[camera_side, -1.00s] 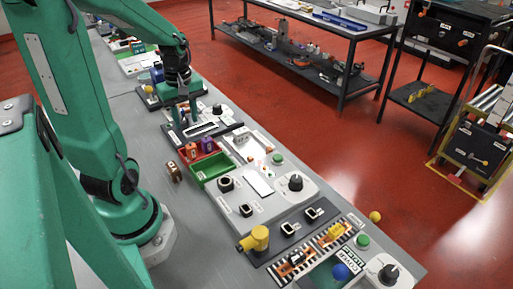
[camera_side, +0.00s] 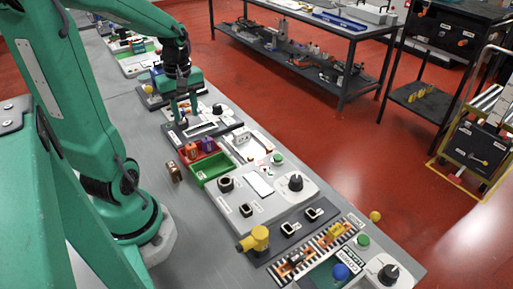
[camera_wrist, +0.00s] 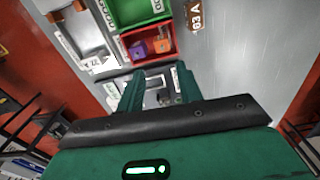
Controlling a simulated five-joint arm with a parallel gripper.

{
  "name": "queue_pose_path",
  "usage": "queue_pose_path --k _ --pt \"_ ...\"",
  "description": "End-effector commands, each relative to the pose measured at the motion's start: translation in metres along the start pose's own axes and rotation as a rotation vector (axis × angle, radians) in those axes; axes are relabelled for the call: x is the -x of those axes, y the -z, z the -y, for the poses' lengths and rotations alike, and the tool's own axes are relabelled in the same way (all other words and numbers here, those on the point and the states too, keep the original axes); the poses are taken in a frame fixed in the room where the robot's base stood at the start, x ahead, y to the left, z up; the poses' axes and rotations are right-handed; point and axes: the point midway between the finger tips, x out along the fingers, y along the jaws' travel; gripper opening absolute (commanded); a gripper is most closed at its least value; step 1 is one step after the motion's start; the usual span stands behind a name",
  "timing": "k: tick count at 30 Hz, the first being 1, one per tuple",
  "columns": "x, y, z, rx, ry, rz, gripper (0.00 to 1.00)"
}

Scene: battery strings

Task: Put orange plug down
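The orange plug (camera_side: 190,150) sits in the red tray (camera_side: 212,157), beside a purple plug (camera_side: 207,144). In the wrist view the orange plug (camera_wrist: 161,46) and purple plug (camera_wrist: 138,51) also lie in the red tray (camera_wrist: 172,33). My gripper (camera_side: 183,118) is above the grey-and-white panel beyond the tray, away from the plugs. In the wrist view its two green fingers (camera_wrist: 158,88) are spread apart, with nothing seen held between them.
A green tray (camera_side: 212,170) adjoins the red tray. A brown block (camera_side: 174,171) stands on the bare bench left of them. A panel with a black knob (camera_side: 295,182) and a yellow plug-like part (camera_side: 254,239) lie nearer the camera.

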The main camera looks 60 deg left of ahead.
Motion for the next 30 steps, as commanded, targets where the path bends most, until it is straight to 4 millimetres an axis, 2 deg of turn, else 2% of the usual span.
queue_pose_path --k 5,14,22,27,30 --pt "0.014 -0.021 -0.009 -0.168 -0.043 -0.036 0.36" --pt "0.050 -0.088 -0.022 -0.711 -0.176 -0.157 0.36" --pt "0.077 -0.147 -0.016 -1.215 -0.303 -0.290 0.36" --pt "0.085 -0.169 -0.009 -1.419 -0.356 -0.353 0.36" --pt "0.087 -0.175 -0.006 -1.478 -0.371 -0.372 0.36"
